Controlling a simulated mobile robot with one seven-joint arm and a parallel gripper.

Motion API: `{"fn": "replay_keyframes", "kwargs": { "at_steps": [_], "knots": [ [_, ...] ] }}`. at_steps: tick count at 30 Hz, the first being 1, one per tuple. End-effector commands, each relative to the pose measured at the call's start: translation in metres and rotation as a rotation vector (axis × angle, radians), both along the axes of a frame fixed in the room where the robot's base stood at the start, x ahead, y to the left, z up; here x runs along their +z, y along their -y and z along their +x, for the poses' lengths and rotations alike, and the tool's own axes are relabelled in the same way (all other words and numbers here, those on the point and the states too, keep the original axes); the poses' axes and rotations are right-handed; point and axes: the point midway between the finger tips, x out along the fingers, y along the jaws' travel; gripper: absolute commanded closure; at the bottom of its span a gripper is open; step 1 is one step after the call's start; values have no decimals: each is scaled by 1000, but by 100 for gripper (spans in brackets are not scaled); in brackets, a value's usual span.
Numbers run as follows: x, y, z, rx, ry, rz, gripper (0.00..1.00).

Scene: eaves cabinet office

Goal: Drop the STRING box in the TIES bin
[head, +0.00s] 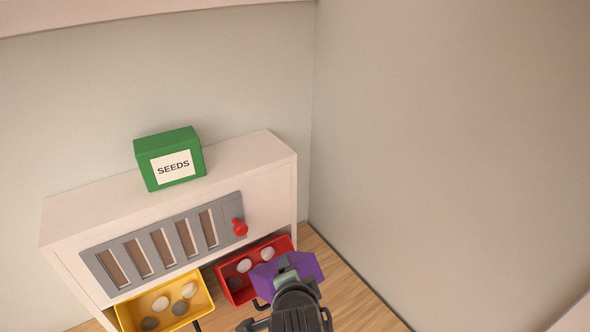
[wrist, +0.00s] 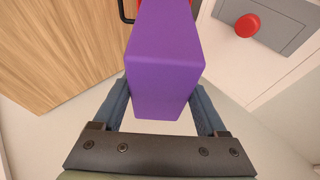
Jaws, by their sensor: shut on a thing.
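My gripper (head: 287,268) is shut on a purple box (head: 311,265); the wrist view shows the box (wrist: 165,65) between my two fingers (wrist: 160,98). No label shows on its visible faces, so I cannot read STRING. In the head view the box overlaps the front right part of a red bin (head: 285,244), which is pulled out under the white cabinet. I cannot tell its height above the bin. A yellow bin (head: 206,292) is also pulled out, to the left. No TIES label is visible on either bin.
Both bins hold grey and white stones. The white cabinet (head: 240,157) has a grey slotted panel (head: 170,243) with a red knob (head: 239,227). A green SEEDS box (head: 170,158) stands on top. A wall (head: 440,160) rises close on the right. Bare wood floor (head: 345,290) shows beside the red bin.

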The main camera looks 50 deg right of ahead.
Motion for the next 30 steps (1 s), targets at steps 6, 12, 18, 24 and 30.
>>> {"fn": "replay_keyframes", "kwargs": {
  "at_steps": [6,12,18,24,30],
  "knots": [
    [-15,3,14,1,3,-2,98],
    [-26,5,25,2,4,-1,98],
    [-37,8,36,1,3,-2,98],
    [-49,10,47,2,4,-1,98],
    [-60,13,58,1,3,-2,98]
  ]
}}
